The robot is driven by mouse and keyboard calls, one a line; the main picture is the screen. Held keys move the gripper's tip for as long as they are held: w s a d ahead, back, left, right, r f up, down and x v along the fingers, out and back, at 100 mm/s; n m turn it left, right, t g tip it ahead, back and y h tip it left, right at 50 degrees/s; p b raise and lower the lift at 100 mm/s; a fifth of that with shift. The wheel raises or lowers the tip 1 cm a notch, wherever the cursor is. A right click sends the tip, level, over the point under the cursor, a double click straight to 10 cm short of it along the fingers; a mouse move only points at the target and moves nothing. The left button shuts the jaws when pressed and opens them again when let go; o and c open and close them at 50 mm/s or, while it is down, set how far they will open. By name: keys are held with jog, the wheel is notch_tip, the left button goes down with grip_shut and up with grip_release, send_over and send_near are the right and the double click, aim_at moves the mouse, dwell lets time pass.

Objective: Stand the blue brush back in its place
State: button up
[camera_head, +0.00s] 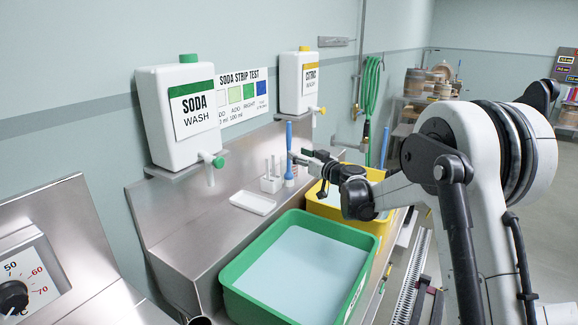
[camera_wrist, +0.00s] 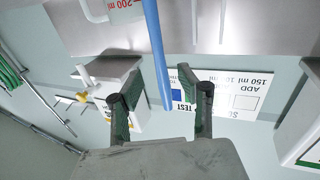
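The blue brush (camera_head: 289,150) is upright at the right end of a small white rack with pegs (camera_head: 270,182) on the steel ledge. I cannot tell whether its lower end sits in the rack or beside it. My gripper (camera_head: 300,158) is just right of the handle in the head view. In the wrist view the blue handle (camera_wrist: 158,55) runs down from the top edge, its end showing between my two spread fingers (camera_wrist: 162,98). Both fingers stand apart from the handle, with gaps on both sides.
A white tray (camera_head: 253,202) lies left of the rack. A green-rimmed vat (camera_head: 240,296) is in front, and a yellow vat (camera_head: 330,209) is below my gripper.

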aim_at(290, 149)
jog(key=shift+x, duration=3.1)
jog(key=shift+r, duration=0.1)
grip_shut()
